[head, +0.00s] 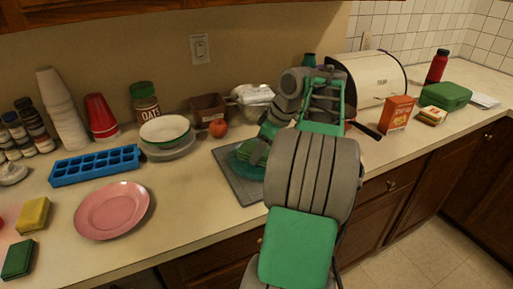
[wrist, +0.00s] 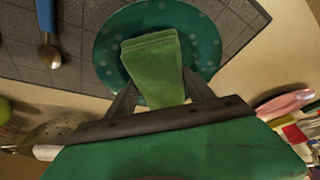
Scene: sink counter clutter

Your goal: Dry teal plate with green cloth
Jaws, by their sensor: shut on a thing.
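The teal plate with pale dots (wrist: 204,38) lies on the grey mat (wrist: 75,76) in the wrist view. In the head view a small part of the plate (head: 247,170) shows beside my arm. My gripper (wrist: 160,98) is shut on the folded green cloth (wrist: 153,62). The cloth is over the middle of the plate and covers part of it. I cannot tell whether the cloth touches the plate. In the head view my arm hides most of the mat (head: 232,180) and the plate.
A blue-handled spoon (wrist: 47,30) lies on the mat. A pink plate (head: 112,210), a blue ice tray (head: 95,165) and a yellow sponge (head: 33,215) are at left. An apple (head: 218,128) and a bread box (head: 372,78) stand behind. An orange box (head: 397,113) is at right.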

